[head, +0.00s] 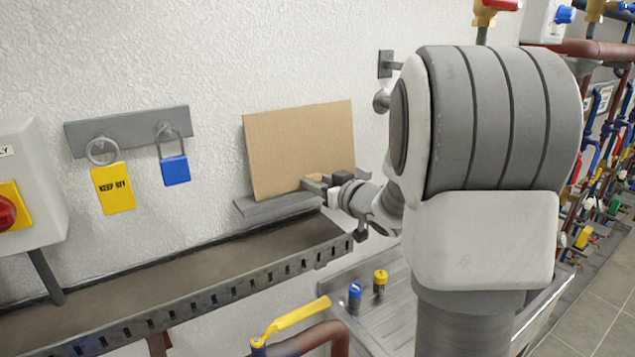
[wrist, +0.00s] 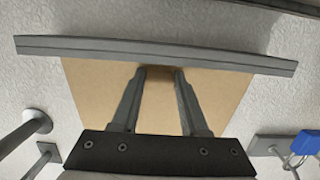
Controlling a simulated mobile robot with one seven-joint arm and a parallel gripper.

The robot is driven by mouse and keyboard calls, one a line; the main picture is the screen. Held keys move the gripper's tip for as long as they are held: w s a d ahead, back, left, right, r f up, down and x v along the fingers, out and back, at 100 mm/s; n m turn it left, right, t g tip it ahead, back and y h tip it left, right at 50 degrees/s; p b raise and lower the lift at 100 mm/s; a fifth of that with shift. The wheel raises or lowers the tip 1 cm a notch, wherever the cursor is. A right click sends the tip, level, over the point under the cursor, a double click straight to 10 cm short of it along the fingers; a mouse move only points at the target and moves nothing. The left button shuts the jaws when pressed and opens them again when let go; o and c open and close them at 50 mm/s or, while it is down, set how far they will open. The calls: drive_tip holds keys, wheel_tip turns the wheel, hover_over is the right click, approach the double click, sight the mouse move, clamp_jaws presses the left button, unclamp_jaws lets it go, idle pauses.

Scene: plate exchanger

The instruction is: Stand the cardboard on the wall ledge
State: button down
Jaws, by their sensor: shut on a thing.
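The cardboard (head: 300,140) is a flat tan sheet, upright and slightly tilted, close against the white wall. Its lower edge is at the grey wall ledge (head: 272,208); whether its full weight rests there I cannot tell. In the wrist view the ledge (wrist: 90,47) runs across the top and the cardboard (wrist: 92,98) meets it. My gripper (head: 312,184) is at the cardboard's lower right front. In the wrist view my gripper (wrist: 160,73) is shut on a small brown grip piece on the cardboard's face, near the ledge.
A grey hook rail (head: 125,130) with a yellow tag (head: 113,188) and blue padlock (head: 174,170) is left of the cardboard. A metal cable tray (head: 190,285) runs below the ledge. A yellow-handled valve (head: 295,317) stands in front. Wall pegs (head: 384,100) are to the right.

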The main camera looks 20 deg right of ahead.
drive_tip(key=shift+f, duration=0.25)
idle(0.5)
drive_tip(key=shift+c, duration=1.7)
unclamp_jaws()
drive_tip(key=v, duration=1.7)
drive_tip(key=shift+s+b, duration=0.15)
drive_tip(key=shift+b, duration=0.3)
drive_tip(key=shift+d+r, duration=0.2)
